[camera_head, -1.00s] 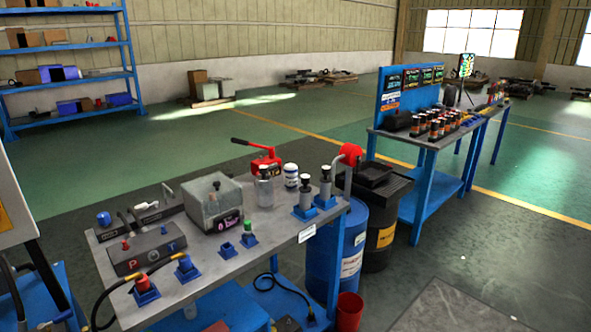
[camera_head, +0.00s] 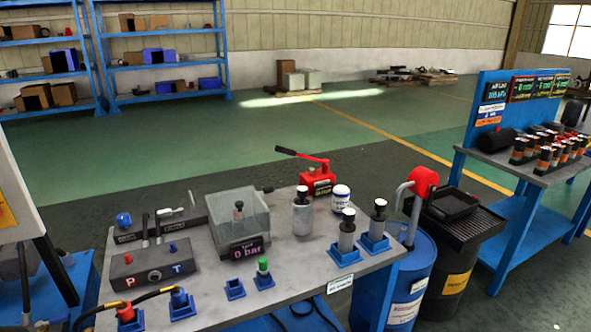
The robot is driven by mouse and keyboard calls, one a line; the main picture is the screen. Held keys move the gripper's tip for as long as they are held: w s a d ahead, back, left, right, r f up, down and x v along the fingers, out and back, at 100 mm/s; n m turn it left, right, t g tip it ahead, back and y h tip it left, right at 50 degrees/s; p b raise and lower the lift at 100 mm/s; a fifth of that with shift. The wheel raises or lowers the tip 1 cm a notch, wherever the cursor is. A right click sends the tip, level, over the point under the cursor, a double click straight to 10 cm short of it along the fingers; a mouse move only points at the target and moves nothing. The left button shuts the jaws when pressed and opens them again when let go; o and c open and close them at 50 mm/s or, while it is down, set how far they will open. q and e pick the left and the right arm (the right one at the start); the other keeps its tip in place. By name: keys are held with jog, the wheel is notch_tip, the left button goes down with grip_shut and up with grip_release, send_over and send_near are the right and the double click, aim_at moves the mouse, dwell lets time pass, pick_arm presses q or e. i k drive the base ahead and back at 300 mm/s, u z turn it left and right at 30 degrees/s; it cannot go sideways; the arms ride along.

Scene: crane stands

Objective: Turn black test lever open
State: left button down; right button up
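A grey block marked P and T (camera_head: 150,266) sits at the left of the workbench (camera_head: 225,312). Slim upright levers (camera_head: 146,228) rise at its back edge, in front of a dark block (camera_head: 128,236) with a blue knob. Which of them is the black test lever is too small to tell. A clear-covered box (camera_head: 238,222) reading 0 bar stands to the right of the block. A small dark handle (camera_head: 265,190) shows behind the box's right corner. Neither of my grippers is in view.
A red hand pump (camera_head: 318,178) with a black-ended handle stands at the bench's back. Bottles and blue-based cylinders (camera_head: 375,236) fill the right end. Red and blue hose couplings (camera_head: 180,300) are at the front left. A blue drum (camera_head: 408,278) stands right of the bench.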

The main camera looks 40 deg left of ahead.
aim_at(268, 190)
jog(key=i, duration=1.2)
jog(key=u, duration=2.5)
